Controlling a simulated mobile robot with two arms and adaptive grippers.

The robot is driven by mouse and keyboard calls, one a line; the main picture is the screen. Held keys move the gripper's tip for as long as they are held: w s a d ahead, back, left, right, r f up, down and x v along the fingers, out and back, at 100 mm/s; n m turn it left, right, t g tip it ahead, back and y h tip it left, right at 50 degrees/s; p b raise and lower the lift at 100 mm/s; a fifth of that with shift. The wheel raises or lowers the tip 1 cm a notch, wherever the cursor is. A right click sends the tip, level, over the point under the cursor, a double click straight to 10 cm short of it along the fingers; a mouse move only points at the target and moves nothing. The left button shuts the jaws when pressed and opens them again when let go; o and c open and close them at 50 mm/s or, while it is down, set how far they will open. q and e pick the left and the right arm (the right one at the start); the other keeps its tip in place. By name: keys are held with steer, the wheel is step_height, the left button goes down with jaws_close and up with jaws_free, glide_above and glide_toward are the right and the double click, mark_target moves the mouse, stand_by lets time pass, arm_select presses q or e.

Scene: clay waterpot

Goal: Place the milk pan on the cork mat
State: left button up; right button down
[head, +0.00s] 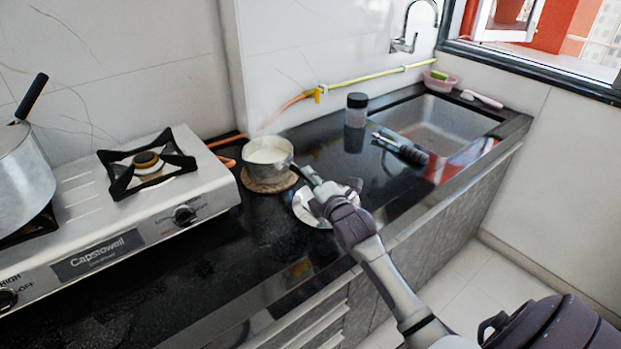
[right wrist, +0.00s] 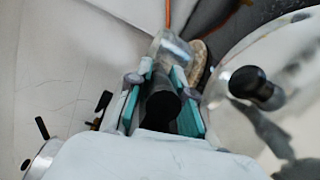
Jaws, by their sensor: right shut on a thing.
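The milk pan (head: 268,157) is small and silvery, with white contents. It is upright over the round brown cork mat (head: 268,185); whether its base touches the mat is hard to tell. The mat's front edge shows below the pan. My right gripper (head: 317,188) is to the right of the pan, shut on its handle. In the right wrist view, the teal finger pads of my right gripper (right wrist: 160,95) lie on both sides of the dark handle (right wrist: 160,106). Part of the cork mat (right wrist: 199,60) shows beyond the fingers. My left gripper is not in view.
A round silvery lid-like thing (head: 306,212) lies under my right gripper. The gas stove (head: 150,215) with a large pot (head: 22,175) is at left. The front counter is clear.

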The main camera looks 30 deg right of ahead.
steer(key=c, duration=1.5)
jaws_free()
steer(key=shift+f, duration=0.15)
steer(key=o, duration=0.5)
steer(key=shift+c, duration=0.2)
steer(key=shift+s+r, duration=0.1)
steer(key=shift+r, duration=0.2)
steer(key=s+a, duration=0.1)
steer(key=s, duration=1.1)
steer(key=shift+a+r, duration=0.15)
steer(key=shift+a, duration=0.1)
